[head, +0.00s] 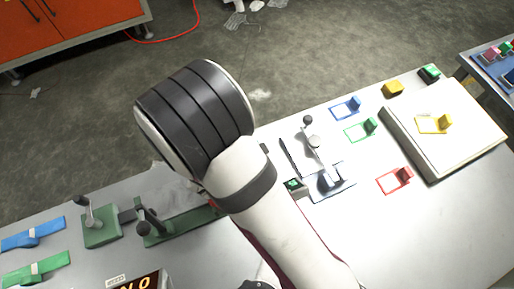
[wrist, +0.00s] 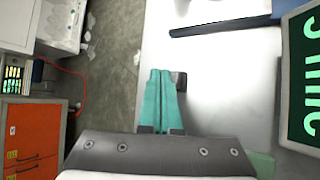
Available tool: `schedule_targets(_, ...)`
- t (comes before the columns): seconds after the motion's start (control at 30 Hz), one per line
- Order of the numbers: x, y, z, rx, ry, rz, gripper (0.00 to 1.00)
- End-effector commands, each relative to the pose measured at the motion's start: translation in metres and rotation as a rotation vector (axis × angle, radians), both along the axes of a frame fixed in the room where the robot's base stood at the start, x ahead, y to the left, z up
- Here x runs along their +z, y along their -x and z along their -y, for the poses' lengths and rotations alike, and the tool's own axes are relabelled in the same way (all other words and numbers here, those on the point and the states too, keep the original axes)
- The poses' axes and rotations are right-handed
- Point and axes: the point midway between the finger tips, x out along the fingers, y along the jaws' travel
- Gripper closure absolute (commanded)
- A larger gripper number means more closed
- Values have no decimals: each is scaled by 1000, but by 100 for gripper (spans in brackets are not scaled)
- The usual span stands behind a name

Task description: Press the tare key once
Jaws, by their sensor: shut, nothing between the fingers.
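My gripper (wrist: 160,74) shows in the wrist view as two teal fingers lying together, shut and empty, over the pale table edge. In the head view my arm hides it. A dark display (wrist: 305,85) with large green characters is at the right edge of the wrist view, apart from the fingers. A small dark panel with a green mark (head: 294,184) stands just right of my arm in the head view. I cannot make out which thing is the tare key. A small dark block (wrist: 181,81) appears beside the right finger; I cannot tell whether they touch.
The white table (head: 350,235) holds a lever clamp (head: 314,140), a green fixture (head: 102,228), coloured outlines with small blocks, and a raised pale box (head: 440,130). An orange-lettered display (head: 138,284) is at the bottom. An orange cabinet (head: 75,25) stands beyond the floor.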

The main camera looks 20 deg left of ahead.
Motion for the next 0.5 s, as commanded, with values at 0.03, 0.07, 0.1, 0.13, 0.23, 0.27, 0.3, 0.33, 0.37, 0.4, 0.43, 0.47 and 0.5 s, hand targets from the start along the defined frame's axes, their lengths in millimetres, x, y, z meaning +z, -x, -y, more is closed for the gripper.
schedule_targets(0.03, -4, 3, 2, 4, 11, -8, 100)
schedule_targets(0.07, -5, 3, 2, 5, 12, -8, 100)
schedule_targets(0.1, -5, 3, 2, 5, 13, -9, 100)
schedule_targets(0.13, -6, 3, 3, 6, 13, -9, 100)
schedule_targets(0.23, -8, 4, 3, 7, 15, -10, 100)
schedule_targets(0.27, -8, 4, 3, 8, 16, -10, 100)
schedule_targets(0.3, -9, 4, 3, 9, 16, -11, 100)
schedule_targets(0.33, -9, 4, 3, 9, 16, -11, 100)
schedule_targets(0.37, -10, 4, 3, 10, 17, -11, 100)
schedule_targets(0.4, -10, 4, 3, 11, 17, -13, 100)
schedule_targets(0.43, -10, 5, 3, 11, 18, -13, 100)
schedule_targets(0.47, -11, 5, 3, 11, 18, -13, 100)
schedule_targets(0.5, -11, 5, 3, 12, 19, -13, 100)
